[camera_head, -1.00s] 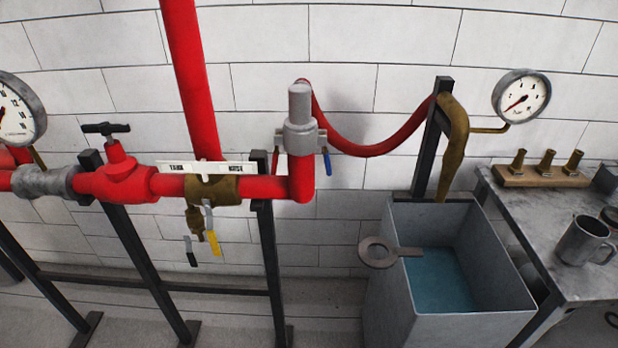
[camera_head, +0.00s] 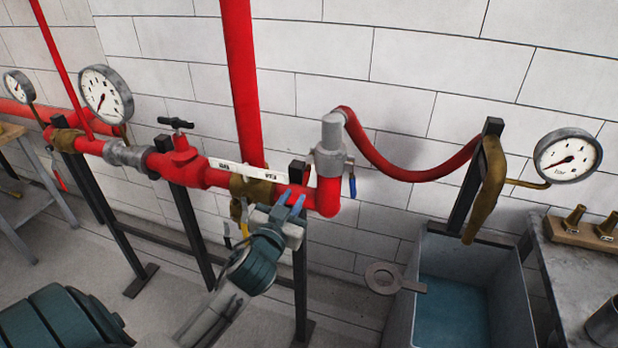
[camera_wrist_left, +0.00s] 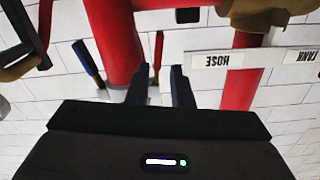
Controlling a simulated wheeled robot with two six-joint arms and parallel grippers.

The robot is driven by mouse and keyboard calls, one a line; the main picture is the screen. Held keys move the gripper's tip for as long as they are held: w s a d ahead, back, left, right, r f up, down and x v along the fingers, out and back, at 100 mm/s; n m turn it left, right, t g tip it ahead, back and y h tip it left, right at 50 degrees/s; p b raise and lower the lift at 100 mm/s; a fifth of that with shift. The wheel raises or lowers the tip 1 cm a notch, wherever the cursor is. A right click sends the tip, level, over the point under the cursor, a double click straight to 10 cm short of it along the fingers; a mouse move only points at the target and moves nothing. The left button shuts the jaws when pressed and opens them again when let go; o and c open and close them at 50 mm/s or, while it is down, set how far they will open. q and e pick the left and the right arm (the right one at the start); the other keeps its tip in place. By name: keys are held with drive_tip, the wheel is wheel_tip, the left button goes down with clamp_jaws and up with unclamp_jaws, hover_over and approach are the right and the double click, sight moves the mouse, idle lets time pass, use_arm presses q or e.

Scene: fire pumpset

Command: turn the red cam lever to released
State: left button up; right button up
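The red cam lever (camera_wrist_left: 158,48) hangs down beside the red pipe in the left wrist view. The blue lever (camera_wrist_left: 88,62) is on the pipe's other side, and it also shows in the head view (camera_head: 352,184). Both belong to the grey coupling (camera_head: 330,148) under the red hose. My left gripper (camera_head: 291,199) is open and empty in front of the pipe, below and left of the coupling. In the left wrist view its fingers (camera_wrist_left: 160,86) point toward the red lever, which lies between them in the picture and looks a little beyond their tips. My right gripper is out of view.
A white label strip (camera_head: 250,172) and a brass valve (camera_head: 250,188) sit just left of my gripper. A dark post (camera_head: 300,270) stands behind it.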

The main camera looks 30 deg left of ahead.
sight(305, 181)
use_arm(q)
drive_tip(key=p+x, duration=0.2)
drive_tip(key=x, duration=0.4)
drive_tip(key=shift+d+r, duration=0.1)
drive_tip(key=shift+r, duration=0.05)
drive_tip(key=shift+w+a, duration=0.25)
drive_tip(key=shift+w, duration=0.4)
clamp_jaws()
